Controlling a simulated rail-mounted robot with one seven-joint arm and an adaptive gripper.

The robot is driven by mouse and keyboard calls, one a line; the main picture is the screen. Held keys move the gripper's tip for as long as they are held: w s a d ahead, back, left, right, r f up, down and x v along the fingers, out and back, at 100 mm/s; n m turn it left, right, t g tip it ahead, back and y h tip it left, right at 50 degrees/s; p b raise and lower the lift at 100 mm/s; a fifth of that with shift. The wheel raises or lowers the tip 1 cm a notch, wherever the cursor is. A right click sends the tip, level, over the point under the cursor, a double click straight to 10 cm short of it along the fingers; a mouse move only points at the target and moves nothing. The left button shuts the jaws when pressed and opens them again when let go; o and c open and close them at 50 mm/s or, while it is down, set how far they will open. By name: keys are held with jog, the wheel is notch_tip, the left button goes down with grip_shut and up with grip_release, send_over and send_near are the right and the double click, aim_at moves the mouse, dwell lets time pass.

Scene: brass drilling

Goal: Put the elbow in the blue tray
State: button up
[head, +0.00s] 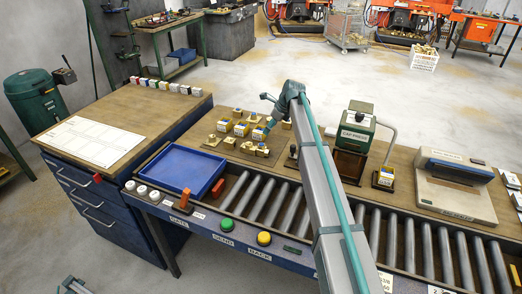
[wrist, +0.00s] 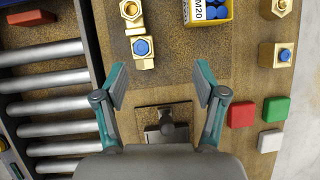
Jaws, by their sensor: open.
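The blue tray (head: 184,172) lies empty on the left end of the roller conveyor in the head view. My gripper (wrist: 161,82) is open and empty in the wrist view, above the brown bench. Brass fittings lie ahead of its left finger: one with an open mouth (wrist: 131,10) and one with a blue cap (wrist: 143,48). They sit close together, and I cannot tell whether either is the elbow. In the head view, brass fittings (head: 262,151) lie near the conveyor, and my arm hides part of this area.
A yellow M20 bin (wrist: 207,16) of blue caps stands ahead. A small dark stand (wrist: 163,130) is below my palm. Red (wrist: 241,114), green (wrist: 276,110) and white (wrist: 270,141) blocks lie right. The cap press (head: 355,135) stands right of my arm.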

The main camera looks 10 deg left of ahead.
aim_at(263, 145)
jog(key=shift+n+g, duration=0.3)
jog(key=shift+g, duration=0.3)
jog(key=p+x, duration=0.1)
jog(key=x, duration=0.2)
jog(key=s+p+x, duration=0.1)
jog(key=x, duration=0.3)
jog(key=s+p+x, duration=0.1)
jog(key=x, duration=0.3)
jog(key=shift+s+d+f+p, duration=0.25)
jog(key=shift+d+f+p, duration=0.05)
jog(key=shift+d+p, duration=0.1)
jog(key=shift+r, duration=0.1)
grip_shut()
